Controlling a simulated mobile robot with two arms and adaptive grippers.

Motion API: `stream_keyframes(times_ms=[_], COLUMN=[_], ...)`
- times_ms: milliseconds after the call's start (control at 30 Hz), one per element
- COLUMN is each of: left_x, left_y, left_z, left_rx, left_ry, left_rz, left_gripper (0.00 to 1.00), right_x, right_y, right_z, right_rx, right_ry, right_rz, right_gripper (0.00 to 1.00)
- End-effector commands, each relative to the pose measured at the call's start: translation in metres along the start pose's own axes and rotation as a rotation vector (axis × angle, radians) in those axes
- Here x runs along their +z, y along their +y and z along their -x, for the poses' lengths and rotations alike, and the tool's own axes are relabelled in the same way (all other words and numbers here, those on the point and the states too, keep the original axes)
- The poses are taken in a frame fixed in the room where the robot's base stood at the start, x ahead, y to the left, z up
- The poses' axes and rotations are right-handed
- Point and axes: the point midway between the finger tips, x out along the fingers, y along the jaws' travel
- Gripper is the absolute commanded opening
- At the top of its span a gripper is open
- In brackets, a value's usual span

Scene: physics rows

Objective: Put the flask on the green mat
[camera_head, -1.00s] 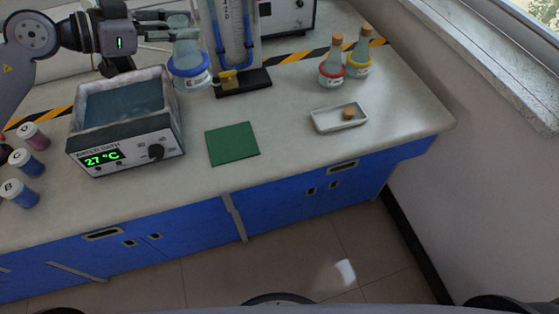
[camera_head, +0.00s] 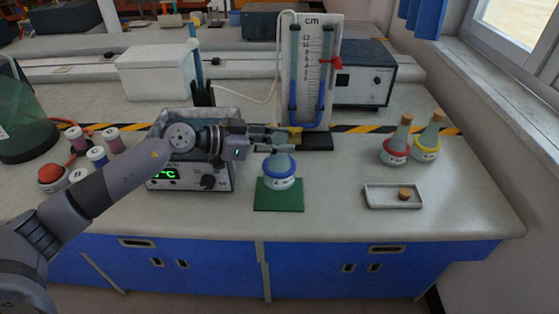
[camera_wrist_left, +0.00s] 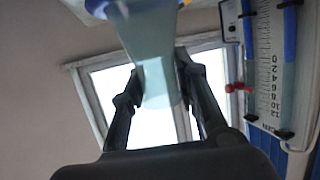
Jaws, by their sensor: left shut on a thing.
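The flask (camera_head: 281,172) is pale glass with a blue ring around its body and a white label. It is upright over the green mat (camera_head: 279,207), and I cannot tell whether its base touches the mat. My left gripper (camera_head: 287,139) comes in from the left and is shut on the flask's neck. In the left wrist view the flask (camera_wrist_left: 152,62) is between the two fingers (camera_wrist_left: 160,88). My right gripper is not in view.
A water bath (camera_head: 191,178) stands left of the mat. A manometer (camera_head: 311,75) on a dark base stands behind it. A white tray (camera_head: 378,203) with a cork lies to the right. Two corked flasks, red-ringed (camera_head: 394,151) and yellow-ringed (camera_head: 426,148), stand behind the tray.

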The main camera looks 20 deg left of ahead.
Motion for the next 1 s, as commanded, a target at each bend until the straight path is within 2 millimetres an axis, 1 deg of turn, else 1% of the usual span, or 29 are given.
stream_keyframes(times_ms=[167,300,400,833,867,1000], left_x=[0.012,0.034,0.044,0.048,0.050,0.050], left_y=[-0.001,-0.001,-0.001,-0.001,-0.001,-0.001], left_z=[-0.004,-0.011,-0.014,-0.015,-0.016,-0.016], left_rx=[-0.001,-0.001,-0.002,-0.002,-0.001,0.000], left_ry=[0.004,0.005,0.005,0.004,0.002,0.001], left_rz=[0.001,0.002,0.001,-0.001,-0.001,-0.001], left_gripper=[0.00,0.00,0.00,0.00,0.30,0.39], right_x=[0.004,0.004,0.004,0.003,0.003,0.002], right_y=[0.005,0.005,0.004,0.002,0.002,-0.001], right_z=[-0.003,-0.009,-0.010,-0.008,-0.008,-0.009], right_rx=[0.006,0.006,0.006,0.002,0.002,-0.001], right_ry=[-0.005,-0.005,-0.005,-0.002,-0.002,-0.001], right_rz=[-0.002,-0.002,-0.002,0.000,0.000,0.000], right_gripper=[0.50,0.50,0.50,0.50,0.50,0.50])
